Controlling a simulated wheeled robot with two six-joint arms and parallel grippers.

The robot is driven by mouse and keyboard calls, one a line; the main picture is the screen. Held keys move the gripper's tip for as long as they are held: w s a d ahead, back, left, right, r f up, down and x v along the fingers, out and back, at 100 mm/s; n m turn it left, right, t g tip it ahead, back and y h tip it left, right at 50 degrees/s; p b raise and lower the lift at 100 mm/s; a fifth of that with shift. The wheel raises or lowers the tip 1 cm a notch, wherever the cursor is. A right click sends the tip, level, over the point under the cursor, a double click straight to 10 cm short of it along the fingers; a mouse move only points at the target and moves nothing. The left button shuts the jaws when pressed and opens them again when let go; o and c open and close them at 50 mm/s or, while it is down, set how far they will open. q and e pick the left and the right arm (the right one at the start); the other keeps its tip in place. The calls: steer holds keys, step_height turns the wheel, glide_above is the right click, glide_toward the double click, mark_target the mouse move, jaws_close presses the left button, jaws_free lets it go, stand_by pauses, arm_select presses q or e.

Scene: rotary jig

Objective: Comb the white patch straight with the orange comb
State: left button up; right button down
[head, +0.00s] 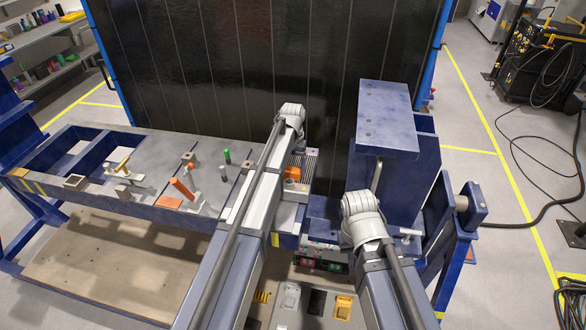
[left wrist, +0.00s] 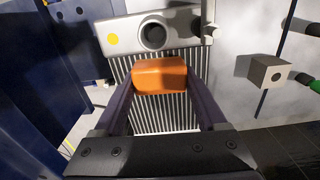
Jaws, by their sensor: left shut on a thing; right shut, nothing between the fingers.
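The orange comb (left wrist: 159,75) is a block held between the two fingers of my left gripper (left wrist: 161,82) in the left wrist view. It lies over the finned face of a radiator (left wrist: 163,115); I cannot tell whether it touches the fins. Pale straight fins show above and below the comb, but I cannot pick out a separate white patch. In the head view the comb (head: 292,173) shows just right of my left arm, against the radiator (head: 303,161). My left arm hides most of that gripper there. My right gripper is hidden; only its arm shows.
A blue bench (head: 130,150) runs left with toggle clamps, an orange-handled clamp (head: 182,188), small blocks and a green-topped peg (head: 227,156). A blue bracket (head: 386,118) stands right of the radiator. A large dark panel (head: 270,60) rises behind.

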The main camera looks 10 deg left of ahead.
arm_select(q)
steer(key=shift+r+p, duration=0.4)
steer(key=shift+r, duration=0.1)
step_height(320, 180, up, 5)
steer(key=p, duration=0.4)
steer(key=shift+f+p, duration=0.1)
steer(key=shift+p, duration=0.2)
steer(key=shift+w, duration=0.1)
step_height(320, 180, up, 3)
steer(key=p, duration=0.3)
steer(key=shift+f, duration=0.1)
